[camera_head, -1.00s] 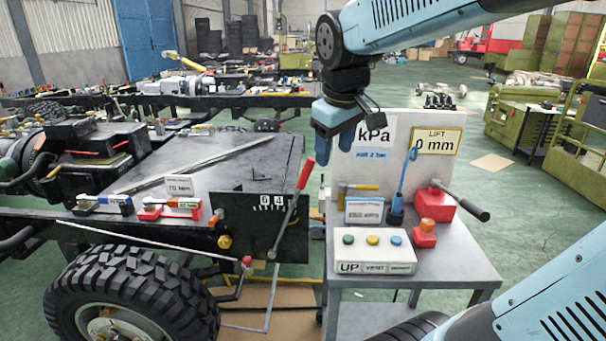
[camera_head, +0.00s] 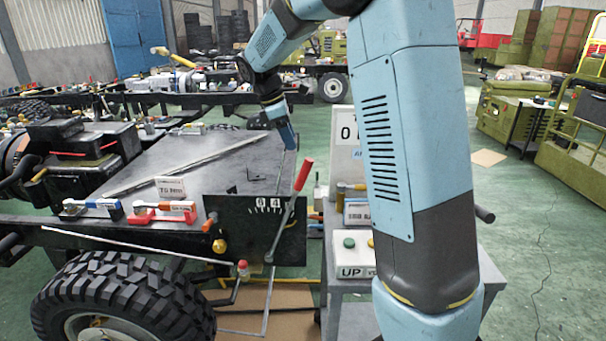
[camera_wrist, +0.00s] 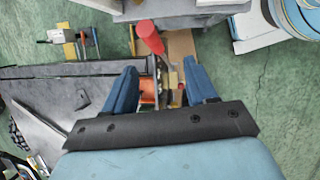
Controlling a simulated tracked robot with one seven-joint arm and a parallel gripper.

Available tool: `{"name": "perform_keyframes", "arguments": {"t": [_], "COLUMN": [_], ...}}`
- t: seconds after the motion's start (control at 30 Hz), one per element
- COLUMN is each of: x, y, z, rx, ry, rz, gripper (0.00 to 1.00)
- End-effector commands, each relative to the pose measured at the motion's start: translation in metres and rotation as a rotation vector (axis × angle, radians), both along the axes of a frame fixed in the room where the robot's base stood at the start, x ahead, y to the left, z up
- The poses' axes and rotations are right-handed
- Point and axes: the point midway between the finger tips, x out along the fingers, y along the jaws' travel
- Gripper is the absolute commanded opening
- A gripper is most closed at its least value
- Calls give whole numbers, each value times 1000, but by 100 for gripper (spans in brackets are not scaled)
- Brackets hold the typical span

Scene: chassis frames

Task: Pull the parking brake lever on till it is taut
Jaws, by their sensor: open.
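The parking brake lever (camera_head: 285,222) is a grey bar with a red grip (camera_head: 304,174) at its upper end. It leans up and to the right in front of a black plate (camera_head: 235,226) with a marked scale. My gripper (camera_head: 291,142) is above and slightly left of the red grip in the head view. In the wrist view my gripper (camera_wrist: 160,85) is open, with two blue fingers apart. The red grip (camera_wrist: 150,38) shows just beyond the fingertips, nearer the left finger, and is not clasped. The lever's lower part shows between the fingers.
The chassis bed (camera_head: 215,165) lies left of the lever, with red and blue tools on its edge. A large tyre (camera_head: 120,300) is below. A grey cart (camera_head: 345,300) with buttons and signs stands right, partly hidden by my arm.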

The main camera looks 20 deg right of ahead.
Motion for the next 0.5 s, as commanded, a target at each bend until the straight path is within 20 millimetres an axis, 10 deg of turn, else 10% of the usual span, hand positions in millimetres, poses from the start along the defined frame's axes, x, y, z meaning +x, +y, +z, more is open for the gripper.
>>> {"name": "perform_keyframes", "arguments": {"t": [0.5], "x": [21], "y": [-7], "z": [-41], "rx": [-39], "ry": [54], "rz": [71], "gripper": [57]}}
